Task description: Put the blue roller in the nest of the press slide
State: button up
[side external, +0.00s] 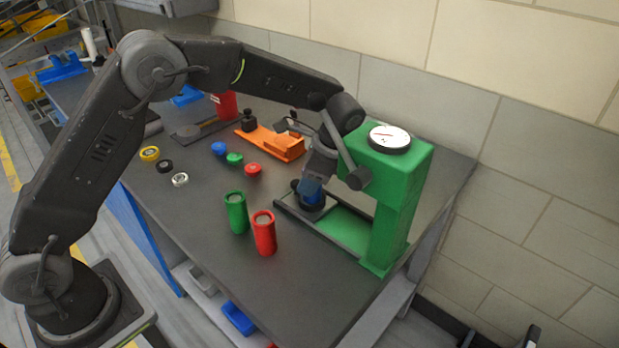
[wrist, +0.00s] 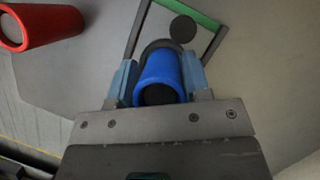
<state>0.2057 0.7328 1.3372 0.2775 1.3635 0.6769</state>
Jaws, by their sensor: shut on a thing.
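My gripper (side external: 316,184) is shut on the blue roller (wrist: 160,72), with one finger on each side of it in the wrist view. In the side view the blue roller (side external: 311,191) is upright, low at the front of the green press (side external: 399,205). A dark round nest (side external: 313,207) on the press slide is directly below or around its lower end. In the wrist view a dark curved rim (wrist: 161,43) shows just past the roller. The fingers hide much of the contact, so I cannot tell how deep the roller sits.
A green roller (side external: 236,212) and a red roller (side external: 264,233) stand left of the press. Small coloured caps (side external: 235,159) and an orange fixture (side external: 270,141) lie farther back. The press column and head with its dial (side external: 389,138) stand close right of my gripper.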

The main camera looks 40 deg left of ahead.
jog(key=shift+f, duration=0.15)
jog(key=o, duration=1.1)
jog(key=shift+c, duration=0.2)
jog(key=v, duration=0.5)
jog(key=shift+w+d+r, duration=0.1)
jog(key=shift+d+r, duration=0.05)
jog(key=shift+r, duration=0.2)
notch_tip(320, 180, up, 7)
jog(key=shift+f, duration=0.15)
